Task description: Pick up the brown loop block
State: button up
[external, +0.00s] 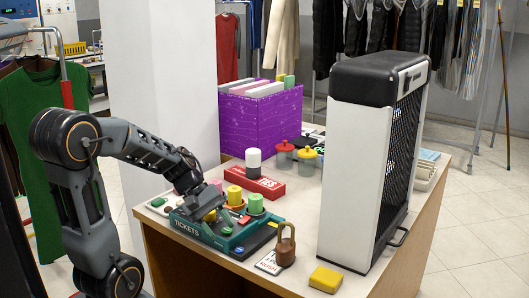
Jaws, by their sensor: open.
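The brown loop block (286,247) stands upright near the front edge of the table, with its loop at the top. It is beside the front right of the green TICKETS tray (205,237). My gripper (211,211) is open, low over the left part of that tray, to the left of the brown loop block and apart from it. A small yellow piece shows by the fingertips; I cannot tell whether they touch it.
A tall white and black unit (347,180) stands at right. A red box (254,183) and purple bin (262,120) are behind.

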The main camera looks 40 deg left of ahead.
aim_at(282, 222)
jog(key=w+d+r+n+t+h, duration=0.2)
jog(key=w+r+n+h, duration=0.35)
jog(key=n, duration=0.25)
jog(key=shift+t+y, duration=0.25)
jog(key=shift+t, duration=0.15)
jog(key=x, duration=1.3)
jog(key=shift+w+d+r, duration=0.1)
jog(key=shift+r, duration=0.05)
grip_shut()
